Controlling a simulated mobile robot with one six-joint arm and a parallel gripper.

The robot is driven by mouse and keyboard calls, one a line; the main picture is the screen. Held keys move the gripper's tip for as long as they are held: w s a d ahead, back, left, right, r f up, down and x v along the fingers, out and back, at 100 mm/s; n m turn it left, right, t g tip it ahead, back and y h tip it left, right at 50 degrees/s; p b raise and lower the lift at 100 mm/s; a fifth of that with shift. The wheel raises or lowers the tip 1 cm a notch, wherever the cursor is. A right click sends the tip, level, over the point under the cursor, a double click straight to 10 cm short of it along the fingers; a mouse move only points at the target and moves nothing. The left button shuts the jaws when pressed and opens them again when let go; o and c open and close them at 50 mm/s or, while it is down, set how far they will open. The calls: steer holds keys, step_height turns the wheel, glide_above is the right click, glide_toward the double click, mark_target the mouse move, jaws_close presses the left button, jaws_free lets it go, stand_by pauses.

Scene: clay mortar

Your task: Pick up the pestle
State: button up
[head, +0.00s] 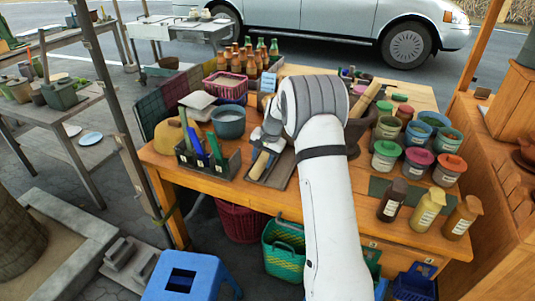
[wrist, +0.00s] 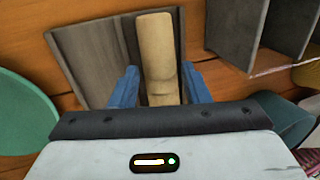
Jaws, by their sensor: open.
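A pale wooden pestle (head: 260,165) lies on a dark grey tray (head: 279,176) on the wooden table. In the wrist view the pestle (wrist: 156,50) runs up and down the picture, over the tray (wrist: 95,45). My gripper (head: 268,142) is open above the tray. In the wrist view the two blue fingers of my gripper (wrist: 160,88) stand on either side of the pestle, with a small gap showing on each side. Fingertip depth beside the pestle is hard to tell. A second pale wooden rod (head: 366,97) leans in a brown mortar (head: 354,133), partly behind my arm.
A dark divided box (head: 220,163) with blue and green items stands left of the tray. A blue-grey pot (head: 228,123) is behind it. Several lidded jars (head: 417,160) and bottles (head: 427,208) crowd the right side. A green plate (wrist: 20,115) shows in the wrist view.

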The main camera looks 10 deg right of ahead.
steer(key=shift+x, duration=1.45)
steer(key=shift+s, duration=0.1)
steer(key=shift+c, duration=0.3)
jaws_close()
